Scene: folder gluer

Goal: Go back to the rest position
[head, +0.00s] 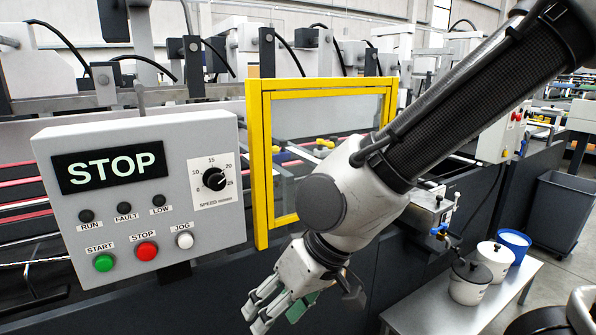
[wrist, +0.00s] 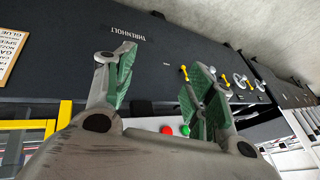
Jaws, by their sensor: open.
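My gripper (head: 284,304) hangs in front of the machine in the head view, below the yellow-framed guard and right of the control panel (head: 215,130). It points down and to the left. In the wrist view my gripper (wrist: 160,82) shows two spread fingers with green pads and nothing between them. It is open and empty and touches nothing that I can see. The panel's display (head: 112,167) reads STOP. The green START button (head: 104,262), red STOP button (head: 146,251) and white JOG button (head: 185,240) are in plain view.
The yellow-framed guard (head: 259,165) stands close behind my arm and looks shut. A low bench (head: 413,313) at the right holds two white pots (head: 469,284) and a blue container (head: 513,246). A dark bin (head: 553,210) stands farther right. Floor shows between bench and bin.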

